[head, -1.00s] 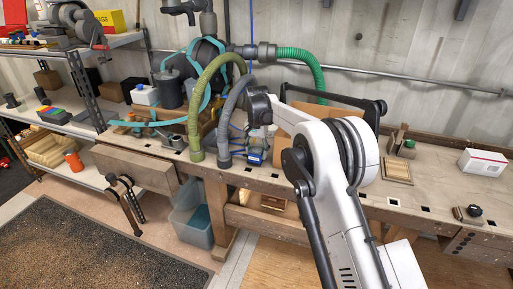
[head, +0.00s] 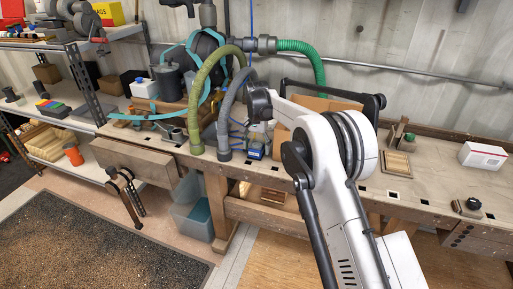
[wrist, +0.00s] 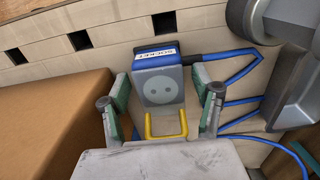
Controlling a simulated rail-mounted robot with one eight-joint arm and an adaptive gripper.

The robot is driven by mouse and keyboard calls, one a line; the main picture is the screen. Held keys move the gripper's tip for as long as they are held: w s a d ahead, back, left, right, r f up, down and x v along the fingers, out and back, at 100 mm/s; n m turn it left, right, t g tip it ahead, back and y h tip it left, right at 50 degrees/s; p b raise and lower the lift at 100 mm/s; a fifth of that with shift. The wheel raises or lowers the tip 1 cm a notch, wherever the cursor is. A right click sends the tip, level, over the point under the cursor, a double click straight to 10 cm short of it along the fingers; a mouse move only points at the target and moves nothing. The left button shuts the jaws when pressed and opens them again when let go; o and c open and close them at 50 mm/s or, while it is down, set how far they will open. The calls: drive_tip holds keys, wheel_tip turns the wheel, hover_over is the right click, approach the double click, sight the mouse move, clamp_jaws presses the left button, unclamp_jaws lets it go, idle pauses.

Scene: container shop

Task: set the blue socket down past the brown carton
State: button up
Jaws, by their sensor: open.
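My gripper (wrist: 160,92) is open, with one finger on each side of the socket and gaps showing. In the head view the socket (head: 256,153) is small beside the hoses, and my gripper is hard to make out. The brown carton (wrist: 50,125) lies left of the socket in the wrist view; in the head view my arm partly covers it (head: 325,103).
A grey hose (head: 224,135) and an olive hose (head: 195,125) stand close to the socket on the left. The workbench (head: 430,185) has a wooden tray (head: 396,164) and a white box (head: 483,155) to the right, with bare top between. Square holes dot the bench.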

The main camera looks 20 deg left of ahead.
sight(256, 144)
wheel_tip(256, 144, up, 12)
drive_tip(key=shift+p, duration=0.35)
drive_tip(key=shift+r, duration=0.1)
drive_tip(key=s+d+r+t, duration=0.1)
drive_tip(key=s+d+r, duration=0.1)
drive_tip(key=d+r, duration=1.05)
drive_tip(key=s+d+r+t, duration=0.1)
drive_tip(key=s+d+r, duration=0.15)
drive_tip(key=d, duration=0.25)
drive_tip(key=s+d+r+y, duration=0.1)
drive_tip(key=s+d+r, duration=0.1)
drive_tip(key=s+d, duration=0.25)
drive_tip(key=s+d+r+t, duration=0.1)
drive_tip(key=s+d+r, duration=0.15)
drive_tip(key=d, duration=0.35)
drive_tip(key=s+d+t, duration=0.2)
drive_tip(key=s+d, duration=1)
drive_tip(key=s, duration=0.2)
drive_tip(key=s+d+f, duration=0.2)
drive_tip(key=s+f, duration=0.1)
drive_tip(key=s, duration=0.2)
drive_tip(key=s+d+f+t, duration=0.1)
drive_tip(key=s+d+f, duration=0.2)
drive_tip(key=s, duration=0.3)
drive_tip(key=s+d+f+t+h, duration=0.1)
drive_tip(key=s+d+f, duration=0.2)
drive_tip(key=s, duration=0.2)
drive_tip(key=shift+s+d+f, duration=0.15)
drive_tip(key=shift+f, duration=0.25)
